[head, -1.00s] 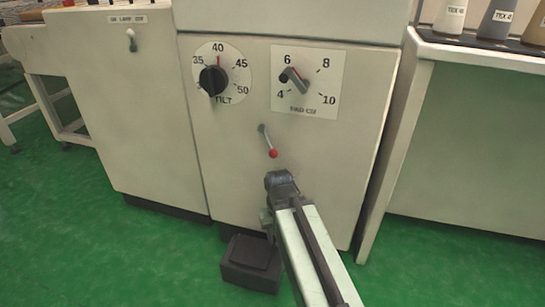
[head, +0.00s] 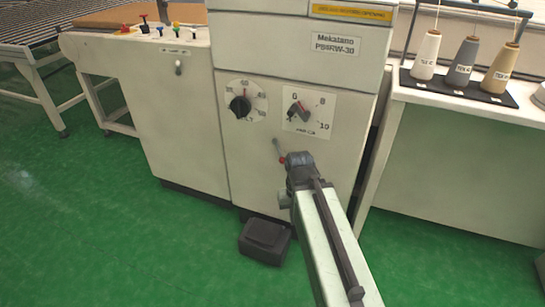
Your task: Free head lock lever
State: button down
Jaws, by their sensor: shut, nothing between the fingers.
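The lever (head: 277,148) is a thin grey rod with a red ball at its lower end, on the cream front panel of the machine (head: 330,170). It slants down to the right from its pivot. My gripper (head: 298,160) is just right of the red ball (head: 282,160) in the head view. It overlaps the ball's edge, and I cannot tell whether they touch. The gripper looks shut with nothing in it. Its fingertips are mostly hidden behind its own dark body.
Above the lever are a black tilt dial (head: 240,106) and a pad dial (head: 300,110). A small toggle switch (head: 178,67) is at the left. A black foot pedal (head: 265,241) lies on the green floor. Thread cones (head: 463,62) stand on a right side table (head: 450,98).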

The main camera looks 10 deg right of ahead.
aim_at(274, 141)
jog(key=u, duration=3.5)
jog(key=k, duration=1.05)
jog(key=z, duration=1.05)
jog(key=i, duration=1)
jog(key=u, duration=0.05)
